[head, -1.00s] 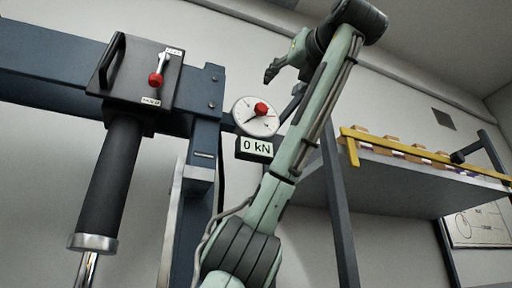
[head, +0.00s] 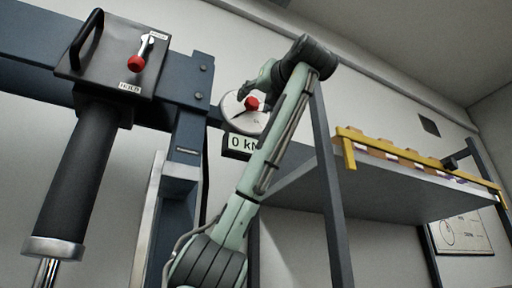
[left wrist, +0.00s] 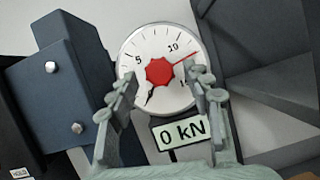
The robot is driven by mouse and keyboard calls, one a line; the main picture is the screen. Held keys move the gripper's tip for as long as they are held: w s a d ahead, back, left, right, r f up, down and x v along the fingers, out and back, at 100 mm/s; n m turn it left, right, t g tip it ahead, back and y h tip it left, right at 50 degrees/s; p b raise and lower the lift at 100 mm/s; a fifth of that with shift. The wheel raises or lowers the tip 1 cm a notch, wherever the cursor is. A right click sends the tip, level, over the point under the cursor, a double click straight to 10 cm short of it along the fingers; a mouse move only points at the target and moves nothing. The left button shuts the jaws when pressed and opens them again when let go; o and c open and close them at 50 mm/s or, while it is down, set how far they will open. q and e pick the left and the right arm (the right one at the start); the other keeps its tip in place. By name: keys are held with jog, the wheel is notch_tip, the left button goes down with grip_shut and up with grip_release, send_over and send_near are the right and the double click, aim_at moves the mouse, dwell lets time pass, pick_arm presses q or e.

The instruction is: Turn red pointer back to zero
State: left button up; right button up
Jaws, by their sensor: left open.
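The round white gauge (head: 232,115) hangs on the press frame and shows large in the left wrist view (left wrist: 139,48). Its red knob (left wrist: 159,73) sits at the dial's middle; it also shows in the head view (head: 252,103). The thin red pointer (left wrist: 187,58) points up and right, past the 10 mark. A dark needle (left wrist: 149,98) points down and left. My left gripper (left wrist: 160,80) is open, its fingers apart on either side of the knob, in front of the dial. In the head view the left gripper (head: 246,94) is beside the gauge. My right gripper is out of view.
A "0 kN" display (left wrist: 181,135) is just below the gauge. The blue press frame (head: 190,125) stands left, with a black cylinder (head: 80,170) and a red-knobbed valve lever (head: 138,62). A shelf with a yellow rail (head: 420,167) is right.

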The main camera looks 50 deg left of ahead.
pick_arm(q)
jog(key=shift+w+a+r, duration=0.1)
jog(key=shift+a, duration=0.1)
jog(key=shift+c, duration=0.3)
grip_shut()
jog(key=shift+n, duration=0.3)
